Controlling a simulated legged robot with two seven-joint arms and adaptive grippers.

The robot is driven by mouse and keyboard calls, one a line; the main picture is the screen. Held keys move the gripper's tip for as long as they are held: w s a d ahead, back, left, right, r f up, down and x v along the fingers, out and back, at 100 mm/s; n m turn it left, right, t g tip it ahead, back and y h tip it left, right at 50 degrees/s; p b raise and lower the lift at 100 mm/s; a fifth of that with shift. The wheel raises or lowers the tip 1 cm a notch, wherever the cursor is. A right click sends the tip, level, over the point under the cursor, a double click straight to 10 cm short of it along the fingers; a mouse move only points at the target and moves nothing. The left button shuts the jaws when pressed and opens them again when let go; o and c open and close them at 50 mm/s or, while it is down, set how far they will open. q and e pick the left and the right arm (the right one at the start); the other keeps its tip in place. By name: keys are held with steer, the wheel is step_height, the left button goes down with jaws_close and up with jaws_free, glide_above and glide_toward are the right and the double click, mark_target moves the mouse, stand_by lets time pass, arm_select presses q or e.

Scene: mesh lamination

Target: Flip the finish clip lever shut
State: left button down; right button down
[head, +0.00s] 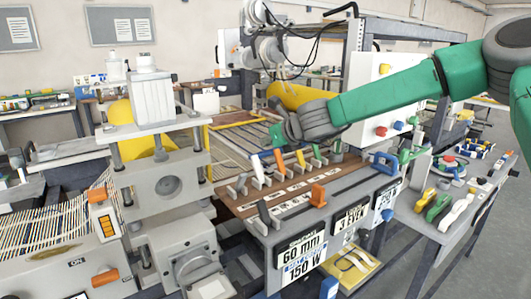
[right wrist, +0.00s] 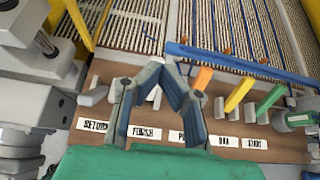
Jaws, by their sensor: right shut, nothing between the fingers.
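A row of clips with coloured levers stands on the brown strip of the machine. In the right wrist view, a label reading FINISH (right wrist: 157,133) lies in front of the white lever (right wrist: 156,97), which is partly hidden behind my fingers. In the head view the white lever (head: 258,167) stands up at a tilt, left of the orange lever (head: 280,161). My right gripper (head: 279,136) is shut and empty, just above and behind these levers. In the right wrist view its fingertips (right wrist: 160,70) come together above the white lever; I cannot tell whether they touch it. My left gripper is out of view.
Yellow (head: 300,158) and green (head: 317,153) levers stand to the right in the row. An orange clamp (head: 318,195) sits on the front rail. A grey press with a white block (head: 152,98) stands at the left. A side table holds coloured clamps (head: 438,207).

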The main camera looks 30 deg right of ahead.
steer(key=shift+s+d+r+p, duration=0.1)
steer(key=shift+s+r+p, duration=0.15)
steer(key=shift+r, duration=1.05)
steer(key=shift+s+r+p, duration=0.1)
steer(key=shift+s+r, duration=0.25)
steer(key=shift+r, duration=0.9)
steer(key=shift+s, duration=0.15)
steer(key=shift+d, duration=0.1)
